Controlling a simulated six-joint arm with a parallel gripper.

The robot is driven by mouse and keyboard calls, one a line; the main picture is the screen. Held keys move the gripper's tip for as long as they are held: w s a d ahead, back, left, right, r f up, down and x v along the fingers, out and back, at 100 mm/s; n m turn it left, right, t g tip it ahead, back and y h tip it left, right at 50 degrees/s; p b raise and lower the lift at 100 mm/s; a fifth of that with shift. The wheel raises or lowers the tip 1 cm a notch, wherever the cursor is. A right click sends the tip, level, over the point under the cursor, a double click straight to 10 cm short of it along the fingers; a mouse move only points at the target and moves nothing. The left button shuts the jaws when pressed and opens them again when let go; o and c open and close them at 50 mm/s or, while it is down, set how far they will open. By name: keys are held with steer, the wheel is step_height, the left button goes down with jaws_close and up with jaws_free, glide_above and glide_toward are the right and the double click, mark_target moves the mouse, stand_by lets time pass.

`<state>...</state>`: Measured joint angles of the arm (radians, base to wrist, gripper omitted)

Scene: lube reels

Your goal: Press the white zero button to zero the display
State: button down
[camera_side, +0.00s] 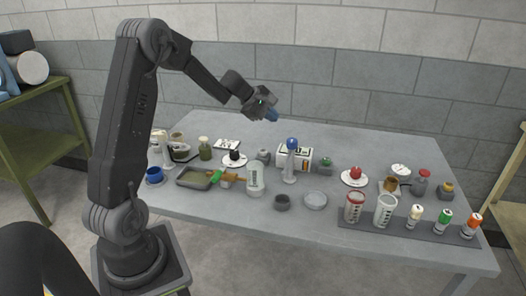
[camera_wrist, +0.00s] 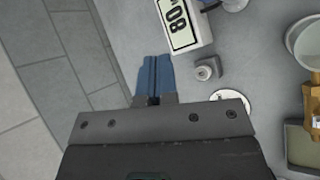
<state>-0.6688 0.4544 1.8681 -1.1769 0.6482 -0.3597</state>
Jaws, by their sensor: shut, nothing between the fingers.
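The display box (camera_side: 295,157) is white with a dark-framed readout and stands toward the back middle of the table. In the wrist view the display (camera_wrist: 177,20) shows large dark digits on a pale panel. A small grey block with a pale round button (camera_wrist: 207,70) on top sits beside it. It also shows in the side view (camera_side: 263,157), left of the box. My gripper (camera_side: 272,115) has blue fingers, is shut and empty, and hangs in the air above the back of the table. In the wrist view the fingertips (camera_wrist: 154,60) lie left of the button, apart from it.
A white disc with a black knob (camera_side: 235,158) is left of the button; my gripper partly hides it in the wrist view. A blue-topped post (camera_side: 290,160) stands in front of the display box. A tray (camera_side: 194,180) and bottle (camera_side: 255,182) are nearer. The back right is clear.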

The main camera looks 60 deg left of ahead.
mark_target(263, 151)
steer(key=a+f+n, duration=0.2)
steer(key=a+f, duration=0.1)
steer(key=a, duration=0.2)
steer(key=shift+a+f+n+y, duration=0.25)
steer(key=shift+a+n+y, duration=0.05)
steer(key=shift+n+y, duration=0.1)
steer(key=shift+f, duration=4.4)
steer(key=shift+f, duration=0.4)
steer(key=shift+d+f, duration=0.1)
steer(key=shift+f, duration=0.4)
steer(key=shift+r, duration=0.9)
